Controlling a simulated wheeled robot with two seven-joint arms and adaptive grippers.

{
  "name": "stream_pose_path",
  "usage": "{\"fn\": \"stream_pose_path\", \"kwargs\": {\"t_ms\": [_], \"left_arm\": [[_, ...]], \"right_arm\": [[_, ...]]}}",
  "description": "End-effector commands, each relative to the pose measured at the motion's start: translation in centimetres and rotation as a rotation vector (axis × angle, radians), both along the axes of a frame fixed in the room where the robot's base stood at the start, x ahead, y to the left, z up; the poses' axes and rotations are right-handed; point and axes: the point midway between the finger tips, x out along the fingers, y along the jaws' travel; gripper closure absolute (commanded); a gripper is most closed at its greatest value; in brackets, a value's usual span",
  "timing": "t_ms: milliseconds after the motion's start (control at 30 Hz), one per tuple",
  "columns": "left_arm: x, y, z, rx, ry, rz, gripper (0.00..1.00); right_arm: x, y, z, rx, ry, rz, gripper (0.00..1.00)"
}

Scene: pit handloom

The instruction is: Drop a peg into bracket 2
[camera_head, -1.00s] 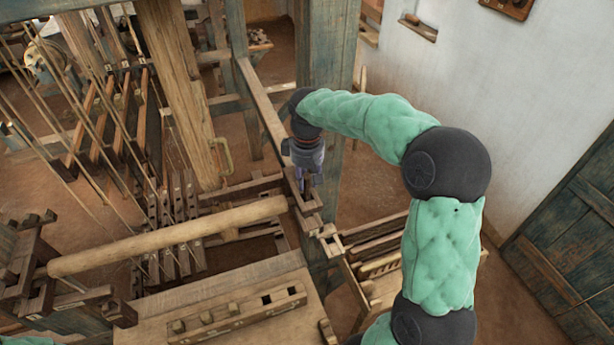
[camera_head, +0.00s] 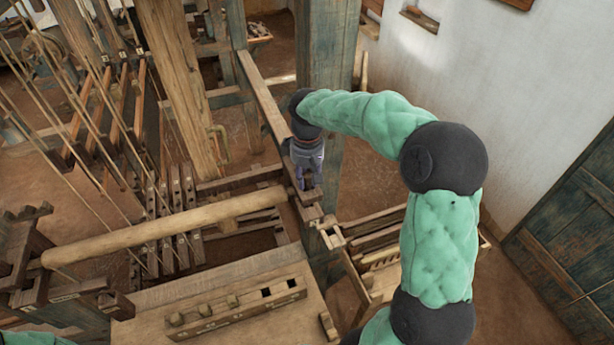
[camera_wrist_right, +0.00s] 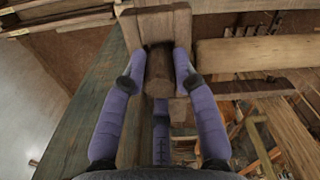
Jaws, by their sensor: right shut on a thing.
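My right gripper (camera_head: 306,182) is beside the tall post, at a small wooden bracket (camera_head: 311,211) on the loom frame. In the right wrist view, the purple fingers of the gripper (camera_wrist_right: 159,82) are shut on a brown wooden peg (camera_wrist_right: 158,84). The peg's far end is at the wooden bracket (camera_wrist_right: 153,22); I cannot tell how far it sits inside, and no number is readable there. My left gripper is out of view.
A wooden peg rack (camera_head: 235,316) in front holds several pegs at its left and has two empty square holes at its right. A thick round beam (camera_head: 165,229) lies left of the gripper. The tall blue-green post (camera_head: 327,75) stands close behind it.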

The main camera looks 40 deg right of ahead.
Motion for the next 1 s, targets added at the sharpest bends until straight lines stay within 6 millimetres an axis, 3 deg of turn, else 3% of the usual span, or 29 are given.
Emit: {"fn": "stream_pose_path", "kwargs": {"t_ms": [367, 400, 467, 833, 1000], "left_arm": [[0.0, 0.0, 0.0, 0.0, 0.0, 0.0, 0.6], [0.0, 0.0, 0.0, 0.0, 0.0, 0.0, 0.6], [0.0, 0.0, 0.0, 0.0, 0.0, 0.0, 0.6], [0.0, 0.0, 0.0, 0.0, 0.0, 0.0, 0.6], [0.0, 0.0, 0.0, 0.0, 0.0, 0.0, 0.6]], "right_arm": [[0.0, 0.0, 0.0, 0.0, 0.0, 0.0, 1.0], [0.0, 0.0, 0.0, 0.0, 0.0, 0.0, 0.59], [0.0, 0.0, 0.0, 0.0, 0.0, 0.0, 0.43], [0.0, 0.0, 0.2, 0.0, 0.0, 0.0, 0.43], [0.1, 0.0, 2.0, -0.001, -0.003, -0.001, 0.43]]}}
